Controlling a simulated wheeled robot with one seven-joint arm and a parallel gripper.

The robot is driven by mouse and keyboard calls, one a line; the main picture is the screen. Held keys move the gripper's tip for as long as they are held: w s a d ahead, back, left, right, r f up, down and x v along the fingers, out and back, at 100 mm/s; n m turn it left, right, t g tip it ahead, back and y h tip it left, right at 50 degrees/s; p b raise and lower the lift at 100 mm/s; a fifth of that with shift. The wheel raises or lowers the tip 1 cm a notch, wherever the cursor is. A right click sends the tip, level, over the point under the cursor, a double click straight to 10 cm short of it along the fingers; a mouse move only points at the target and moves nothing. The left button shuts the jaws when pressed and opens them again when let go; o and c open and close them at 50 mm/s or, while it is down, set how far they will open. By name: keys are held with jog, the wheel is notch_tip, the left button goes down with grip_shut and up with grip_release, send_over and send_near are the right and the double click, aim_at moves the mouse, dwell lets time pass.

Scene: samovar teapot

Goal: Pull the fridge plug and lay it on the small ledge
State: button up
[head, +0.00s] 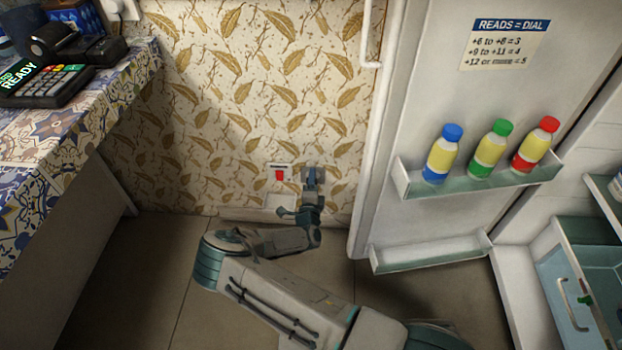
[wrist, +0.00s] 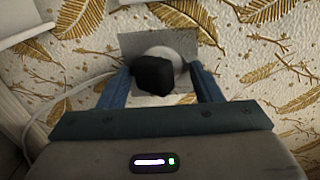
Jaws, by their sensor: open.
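The fridge plug (wrist: 153,74) is a dark block seated against a pale round socket on a grey wall plate (wrist: 131,43) in the wrist view. My gripper (wrist: 161,75) is open, with one blue finger on each side of the plug. I cannot tell whether either finger touches it. A pale cord (wrist: 75,92) runs off to the left. In the head view my gripper (head: 313,180) is at the wall and hides the plug. A small pale ledge (head: 281,201) appears low on the wall, just left of my gripper.
A red switch (head: 279,175) is on the wall left of my gripper. The open fridge door (head: 420,120) stands close on the right, with bottles (head: 487,150) in its shelf. A tiled counter (head: 75,125) with a card terminal (head: 45,85) is at left. Floor (head: 150,265) is clear there.

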jog(key=shift+w+f, duration=0.1)
jog(key=shift+f, duration=0.25)
dwell(0.9)
jog(key=c, duration=1.2)
jog(key=shift+o, duration=0.2)
jog(key=shift+p, duration=0.35)
jog(key=shift+s+a+p, duration=0.1)
jog(key=shift+s+p, duration=1.35)
jog(key=shift+s, duration=1.6)
jog(key=shift+c, duration=0.2)
